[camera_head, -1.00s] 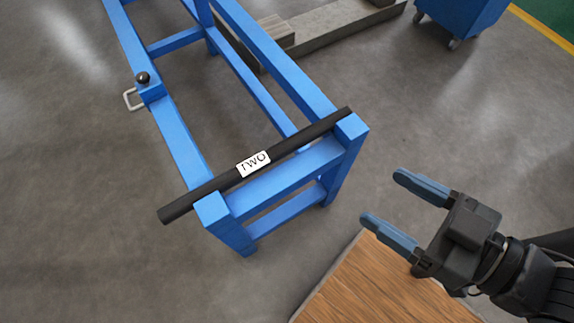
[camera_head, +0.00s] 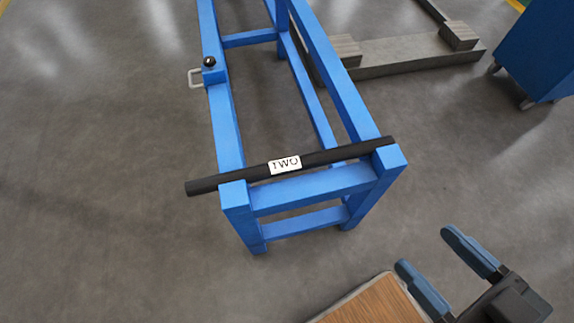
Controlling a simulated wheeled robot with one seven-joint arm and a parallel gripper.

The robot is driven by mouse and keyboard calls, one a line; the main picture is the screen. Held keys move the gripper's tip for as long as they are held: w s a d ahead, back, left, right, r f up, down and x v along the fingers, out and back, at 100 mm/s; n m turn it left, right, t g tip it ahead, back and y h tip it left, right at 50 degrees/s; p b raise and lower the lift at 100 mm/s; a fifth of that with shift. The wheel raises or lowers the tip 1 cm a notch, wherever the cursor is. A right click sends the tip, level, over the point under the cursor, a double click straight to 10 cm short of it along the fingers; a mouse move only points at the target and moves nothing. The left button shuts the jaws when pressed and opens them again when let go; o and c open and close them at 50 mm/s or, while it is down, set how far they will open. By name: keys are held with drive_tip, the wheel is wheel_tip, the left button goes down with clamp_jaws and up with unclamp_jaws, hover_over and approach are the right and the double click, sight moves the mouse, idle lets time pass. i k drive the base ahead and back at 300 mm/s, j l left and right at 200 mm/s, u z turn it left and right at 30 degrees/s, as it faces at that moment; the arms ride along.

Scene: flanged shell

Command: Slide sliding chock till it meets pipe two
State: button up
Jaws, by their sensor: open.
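The sliding chock (camera_head: 214,76) is a small blue block with a black knob on top and a pale loop handle on its left side. It sits on the left rail of the blue frame (camera_head: 228,133). Pipe two (camera_head: 240,175) is a black pipe with a white "TWO" label, lying across the near end of both rails. A stretch of bare left rail separates the chock from the pipe. My gripper (camera_head: 423,258) is at the lower right, open and empty, well apart from the chock and the pipe.
A wooden-topped surface (camera_head: 370,303) is at the bottom, beside my gripper. A grey beam structure (camera_head: 410,58) lies on the floor behind the frame. A blue wheeled cabinet (camera_head: 540,55) stands at the upper right. The floor left of the frame is clear.

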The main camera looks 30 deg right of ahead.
sight(216, 77)
drive_tip(key=i+j, duration=0.15)
drive_tip(key=j, duration=0.3)
drive_tip(key=i+j, duration=0.1)
drive_tip(key=j, duration=0.3)
drive_tip(key=i+j, duration=0.15)
drive_tip(key=j, duration=0.3)
drive_tip(key=i+j, duration=0.15)
drive_tip(key=j, duration=0.25)
drive_tip(key=i+j, duration=0.1)
drive_tip(key=j, duration=0.35)
drive_tip(key=i+j, duration=0.15)
drive_tip(key=j, duration=0.25)
drive_tip(key=i+j, duration=0.65)
drive_tip(key=i, duration=0.4)
